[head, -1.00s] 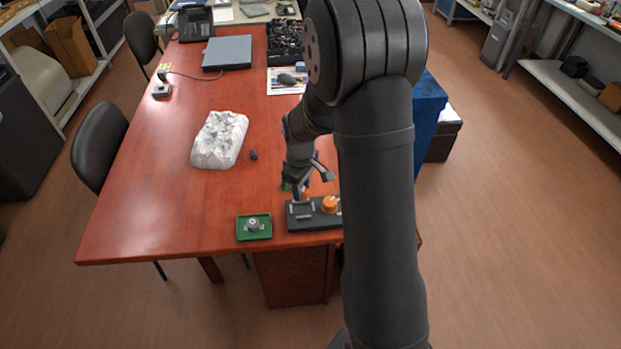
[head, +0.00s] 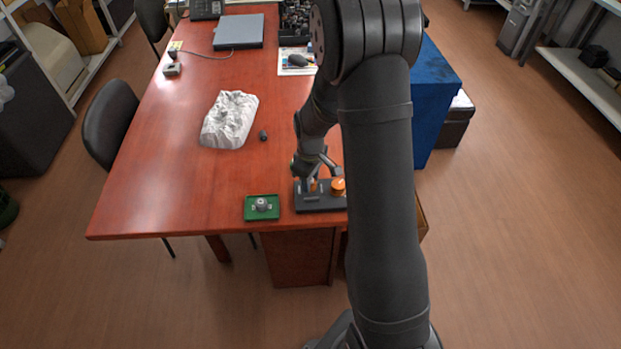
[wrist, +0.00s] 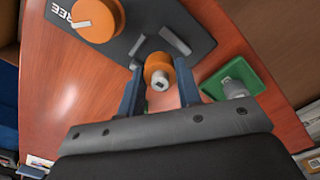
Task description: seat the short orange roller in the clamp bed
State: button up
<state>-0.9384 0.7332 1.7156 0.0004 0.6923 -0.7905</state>
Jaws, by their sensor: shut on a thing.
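The short orange roller (wrist: 158,71) with a grey end is between the two blue fingers of my gripper (wrist: 160,66), which is shut on it. In the head view my gripper (head: 315,182) is low over the dark clamp bed (head: 323,205), and the roller shows as a small orange patch (head: 314,186). I cannot tell whether the roller touches the bed. A larger orange knob (wrist: 97,18) stands on the bed beside a "FREE" label.
A green tray (head: 250,217) holding a grey part (head: 263,205) is left of the bed near the table's front edge. A crumpled white bag (head: 229,119) and a small dark object (head: 263,135) lie farther back.

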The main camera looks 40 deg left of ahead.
jog(key=shift+f, duration=0.9)
dwell(1.6)
jog(key=o, duration=1.1)
jog(key=shift+c, duration=0.2)
jog(key=shift+s, duration=0.1)
jog(key=shift+r, duration=2.35)
jog(key=shift+f, duration=2.4)
jog(key=shift+r, duration=0.3)
